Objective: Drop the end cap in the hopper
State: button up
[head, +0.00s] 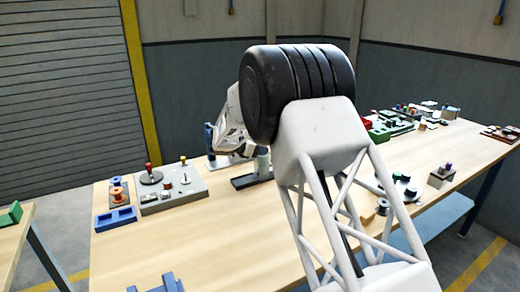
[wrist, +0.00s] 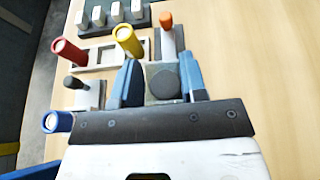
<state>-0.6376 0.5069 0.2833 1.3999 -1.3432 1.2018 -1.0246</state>
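In the wrist view, the two blue fingers of my gripper (wrist: 162,84) stand apart. A dark round piece (wrist: 165,84), possibly the end cap, shows between them in front of a grey block. I cannot tell whether the fingers touch it or it lies beyond them. In the head view, my own arm covers much of the middle of the bench and hides the fingertips. I cannot make out a hopper for certain in either view.
Near the fingers stand a red cylinder (wrist: 68,52), a yellow cylinder (wrist: 127,40), an orange-topped post (wrist: 166,22) and a blue cylinder (wrist: 58,122). In the head view, a grey control box (head: 172,192) sits left on the wooden bench (head: 215,245). The bench's front left is largely clear.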

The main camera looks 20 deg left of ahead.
jog(key=shift+o, duration=0.8)
jog(key=shift+s+a+f, duration=0.35)
jog(key=shift+s+f, duration=0.25)
jog(key=shift+f, duration=0.15)
jog(key=shift+s+a+r, duration=2.05)
jog(key=shift+a+r, duration=0.1)
jog(key=shift+r, duration=0.05)
